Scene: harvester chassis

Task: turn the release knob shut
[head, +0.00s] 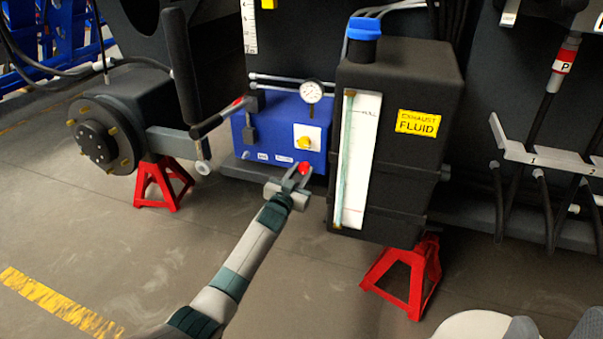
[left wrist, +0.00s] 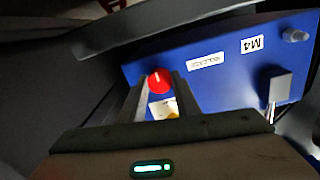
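The release knob (head: 304,168) is a small red round knob at the lower right of the blue pump box (head: 262,133). In the left wrist view the red knob (left wrist: 159,80) has a short white mark on its face. My left gripper (head: 297,174) reaches the knob from below and in front. In the left wrist view its two fingers (left wrist: 160,92) stand apart, one on each side of the knob, with small gaps visible. I cannot tell whether the fingertips touch the knob. My right gripper is not in view.
A dark fluid tank (head: 425,100) with a blue cap stands just right of the box. A black pump lever (head: 181,65) and a wheel hub (head: 95,137) are at the left. Red jack stands (head: 160,185) stand on the floor. The floor in front is clear.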

